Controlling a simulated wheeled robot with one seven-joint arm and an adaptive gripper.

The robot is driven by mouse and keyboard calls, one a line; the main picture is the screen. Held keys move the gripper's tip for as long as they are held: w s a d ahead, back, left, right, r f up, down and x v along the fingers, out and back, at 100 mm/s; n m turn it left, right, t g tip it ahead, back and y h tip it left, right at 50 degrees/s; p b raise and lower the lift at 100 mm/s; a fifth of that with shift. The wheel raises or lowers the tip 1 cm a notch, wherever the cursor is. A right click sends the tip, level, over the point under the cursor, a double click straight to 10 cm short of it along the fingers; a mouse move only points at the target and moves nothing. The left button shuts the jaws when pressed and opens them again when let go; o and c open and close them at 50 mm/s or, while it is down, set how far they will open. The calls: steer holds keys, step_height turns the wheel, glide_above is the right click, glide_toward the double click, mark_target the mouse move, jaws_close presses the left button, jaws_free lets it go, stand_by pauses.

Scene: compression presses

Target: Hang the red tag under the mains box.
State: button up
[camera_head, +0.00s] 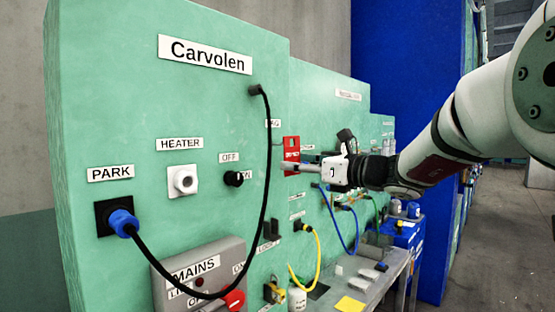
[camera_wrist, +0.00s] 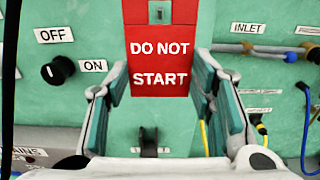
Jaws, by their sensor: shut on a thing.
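The red tag (camera_head: 291,150) is upright in front of the green panel, below a small label that seems to read TAG. In the wrist view the tag (camera_wrist: 160,72) reads DO NOT START and has a slot near its top. My gripper (camera_head: 298,167) is shut on the tag's lower part, one finger at each side edge. I cannot tell whether the tag still rests on a peg. The grey mains box (camera_head: 232,258) is at lower left, with a red knob (camera_head: 233,300). Its underside is outside the head view. Only the box's upper part (camera_wrist: 40,138) shows in the wrist view.
A black cable (camera_head: 268,170) loops from the top socket to the blue PARK plug (camera_head: 122,222), crossing the mains box. A black OFF/ON knob (camera_head: 234,178) lies left of the tag. A dark bracket (camera_head: 273,227) and a yellow cable (camera_head: 316,262) are below.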

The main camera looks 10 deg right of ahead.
steer(key=shift+s+d, duration=0.2)
steer(key=shift+s, duration=0.1)
steer(key=shift+p+v, duration=1.05)
steer(key=shift+v, duration=1.3)
